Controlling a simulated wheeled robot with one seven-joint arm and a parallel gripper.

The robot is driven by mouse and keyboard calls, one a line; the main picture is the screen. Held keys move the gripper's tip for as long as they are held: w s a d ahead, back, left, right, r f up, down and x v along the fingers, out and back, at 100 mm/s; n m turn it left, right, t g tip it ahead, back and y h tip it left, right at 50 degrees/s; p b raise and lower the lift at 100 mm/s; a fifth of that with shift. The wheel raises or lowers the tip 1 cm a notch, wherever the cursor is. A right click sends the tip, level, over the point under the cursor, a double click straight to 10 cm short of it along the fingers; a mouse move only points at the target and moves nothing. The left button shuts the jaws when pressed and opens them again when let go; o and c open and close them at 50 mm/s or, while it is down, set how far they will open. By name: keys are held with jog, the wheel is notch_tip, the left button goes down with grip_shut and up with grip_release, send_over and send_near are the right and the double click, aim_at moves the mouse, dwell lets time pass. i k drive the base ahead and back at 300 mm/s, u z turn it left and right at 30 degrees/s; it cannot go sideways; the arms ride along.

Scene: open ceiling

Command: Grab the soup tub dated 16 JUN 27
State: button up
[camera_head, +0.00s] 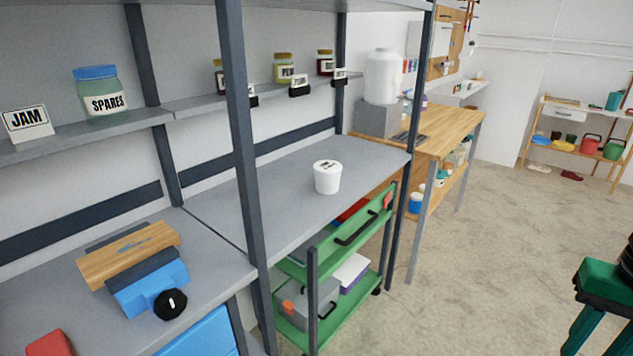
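A white tub (327,179) with a lid stands upright on the grey shelf surface (270,194) in the middle of the view. A dark label shows on its lid, but its print is too small to read, so I cannot tell the date. No other similar tub shows clearly on this surface. My gripper is not in view.
Dark shelf posts (243,150) stand in front of the surface. A green cart (335,240) is below it. At left are a blue vise-like tool (150,288), a wooden block (128,254) and a SPARES jar (101,98).

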aim_at(327, 173)
jog(key=u, duration=0.05)
jog(key=i, duration=1)
jog(key=z, duration=0.05)
